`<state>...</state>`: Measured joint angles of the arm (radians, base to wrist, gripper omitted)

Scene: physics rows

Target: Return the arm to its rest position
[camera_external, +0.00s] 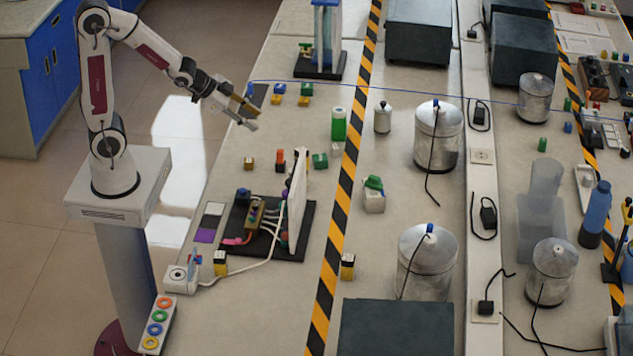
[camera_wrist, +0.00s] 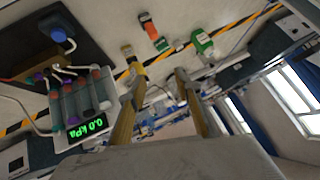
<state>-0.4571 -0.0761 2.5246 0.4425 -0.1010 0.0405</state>
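My arm (camera_external: 150,45) is raised on its pedestal at the left in the external view, bent at the elbow, with the forearm sloping down to the right. My gripper (camera_external: 249,115) hangs near the left edge of the bench, apart from the objects there. In the wrist view my gripper (camera_wrist: 158,82) shows two yellowish fingers spread apart with nothing held between them. The wrist view is tilted. No marker of a rest position shows.
Small coloured blocks (camera_external: 278,94) lie just beyond my gripper. A black board with a pressure apparatus (camera_external: 308,245) stands nearer the camera; its readout panel (camera_wrist: 82,128) shows in the wrist view. A green bottle (camera_external: 338,124) stands to the right. The left floor is clear.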

